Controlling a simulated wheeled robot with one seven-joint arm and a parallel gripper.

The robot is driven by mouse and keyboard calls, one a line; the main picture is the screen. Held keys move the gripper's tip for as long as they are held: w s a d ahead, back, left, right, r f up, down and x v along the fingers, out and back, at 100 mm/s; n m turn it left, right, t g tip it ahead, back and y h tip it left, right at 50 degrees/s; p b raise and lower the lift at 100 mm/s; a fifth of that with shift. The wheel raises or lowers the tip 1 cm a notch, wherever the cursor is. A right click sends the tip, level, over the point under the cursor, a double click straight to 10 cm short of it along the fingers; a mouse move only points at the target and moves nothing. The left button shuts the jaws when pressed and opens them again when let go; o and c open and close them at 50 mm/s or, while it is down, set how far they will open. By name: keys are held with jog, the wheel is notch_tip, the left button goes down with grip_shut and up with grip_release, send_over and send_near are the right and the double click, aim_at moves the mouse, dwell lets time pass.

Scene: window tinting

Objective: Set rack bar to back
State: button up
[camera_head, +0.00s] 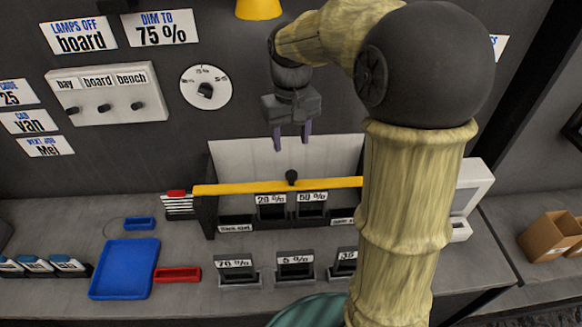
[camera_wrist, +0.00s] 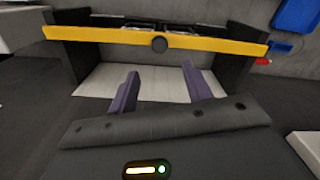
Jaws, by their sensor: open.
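The rack bar (camera_head: 236,188) is a yellow bar with a round black knob (camera_head: 292,177) at its middle. It lies across the front top of a dark rack (camera_head: 207,213) with a pale back panel (camera_head: 232,157). My gripper (camera_head: 292,138) is open and empty, pointing down above and behind the bar. The wrist view shows the bar (camera_wrist: 210,42) and knob (camera_wrist: 159,44) beyond my two purple fingers (camera_wrist: 158,85), apart from them. My arm hides the bar's right end in the head view.
Tint cards labelled 20 % and 50 % (camera_head: 311,200) stand in the rack under the bar; several more stand in front. A blue tray (camera_head: 125,268) and a red tray (camera_head: 178,275) lie to the left. A switch panel (camera_head: 110,95) and dial (camera_head: 206,88) are on the wall.

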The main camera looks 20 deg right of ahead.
aim_at(291, 172)
notch_tip(291, 172, down, 10)
jog(key=shift+f+p, duration=0.1)
jog(key=shift+p, duration=0.2)
grip_shut()
